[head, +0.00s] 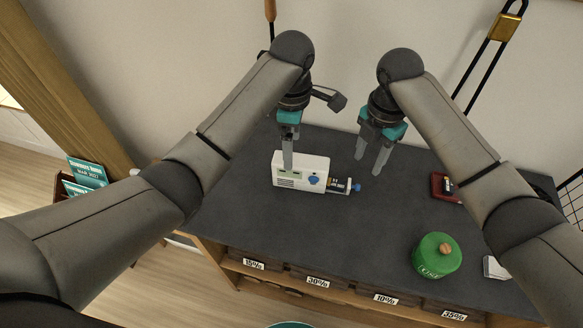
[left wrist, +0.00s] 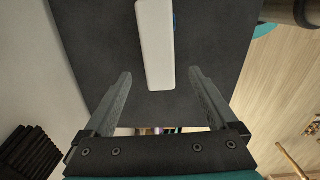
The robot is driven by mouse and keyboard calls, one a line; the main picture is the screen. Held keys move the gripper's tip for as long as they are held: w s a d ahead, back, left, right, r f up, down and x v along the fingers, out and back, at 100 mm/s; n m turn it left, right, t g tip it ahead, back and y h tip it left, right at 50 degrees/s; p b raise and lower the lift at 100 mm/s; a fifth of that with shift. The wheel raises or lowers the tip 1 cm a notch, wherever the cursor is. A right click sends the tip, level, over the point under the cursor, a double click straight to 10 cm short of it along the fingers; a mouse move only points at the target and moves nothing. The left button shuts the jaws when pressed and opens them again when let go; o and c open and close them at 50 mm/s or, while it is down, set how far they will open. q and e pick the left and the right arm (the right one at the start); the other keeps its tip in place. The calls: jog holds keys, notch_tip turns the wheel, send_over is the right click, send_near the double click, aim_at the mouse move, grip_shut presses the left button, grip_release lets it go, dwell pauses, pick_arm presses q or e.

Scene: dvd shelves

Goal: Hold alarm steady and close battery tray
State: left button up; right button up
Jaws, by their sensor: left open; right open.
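The alarm (head: 290,181) is a white box on the dark counter, with a blue round button on its front. Its battery tray (head: 341,187) sticks out at the right side, with a battery-like piece and a blue end. My left gripper (head: 287,163) hangs over the alarm's left half, fingers pointing down. In the left wrist view the alarm's white top (left wrist: 155,45) lies beyond the two spread fingertips, with nothing held between them. My right gripper (head: 368,158) is open and empty, above the counter, up and right of the tray.
A green lidded tin (head: 437,256) stands at the counter's front right. A red object (head: 444,187) lies at the right, partly behind my right arm. Labelled drawers (head: 318,281) run below the front edge. The counter (head: 320,232) in front of the alarm is clear.

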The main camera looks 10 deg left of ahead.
aim_at(292, 173)
pick_arm(q)
notch_tip(292, 173, down, 11)
jog(key=shift+r, duration=0.1)
dwell(0.4)
